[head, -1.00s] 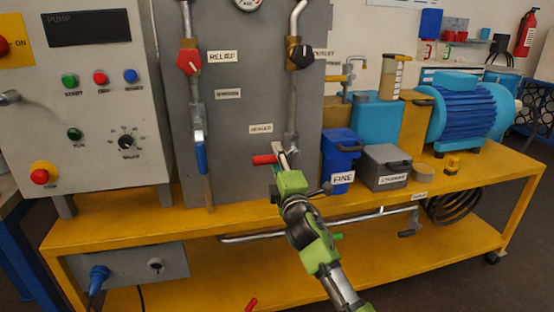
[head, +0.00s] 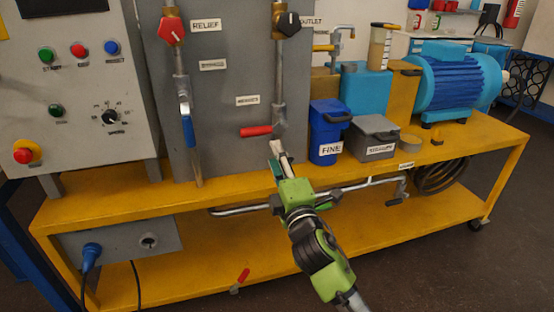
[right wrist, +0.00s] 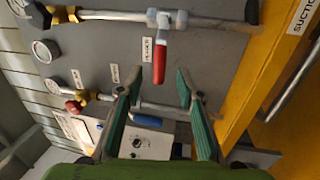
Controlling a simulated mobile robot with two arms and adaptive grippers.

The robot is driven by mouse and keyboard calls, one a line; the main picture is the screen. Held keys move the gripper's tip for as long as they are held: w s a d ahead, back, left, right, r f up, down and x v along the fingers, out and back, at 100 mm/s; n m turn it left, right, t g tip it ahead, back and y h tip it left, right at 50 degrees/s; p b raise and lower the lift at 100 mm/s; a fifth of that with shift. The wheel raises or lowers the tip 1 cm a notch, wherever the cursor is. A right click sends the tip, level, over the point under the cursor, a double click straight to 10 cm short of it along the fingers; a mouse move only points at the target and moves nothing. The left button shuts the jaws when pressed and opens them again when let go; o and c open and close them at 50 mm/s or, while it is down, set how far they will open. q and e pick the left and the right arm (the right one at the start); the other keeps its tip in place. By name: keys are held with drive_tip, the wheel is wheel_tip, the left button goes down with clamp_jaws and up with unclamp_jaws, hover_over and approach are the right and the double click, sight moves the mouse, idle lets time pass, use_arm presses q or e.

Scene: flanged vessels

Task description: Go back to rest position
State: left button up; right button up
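My right gripper (head: 278,155) is in front of the grey panel, a little below and right of a red lever handle (head: 256,131) that lies horizontal at the foot of the right-hand pipe. In the right wrist view the two green-backed fingers (right wrist: 157,88) are spread and empty. The red lever (right wrist: 159,62) shows beyond the gap between them, apart from the fingers. My left gripper is not in view.
The yellow bench (head: 100,205) carries a blue FINE bin (head: 326,137), a grey bin (head: 373,141) and a blue motor (head: 460,82). A blue lever (head: 188,131) hangs left. A pipe (head: 240,210) with a red handle (head: 243,275) below runs under the top.

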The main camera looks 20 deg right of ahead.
drive_tip(key=shift+s, duration=0.1)
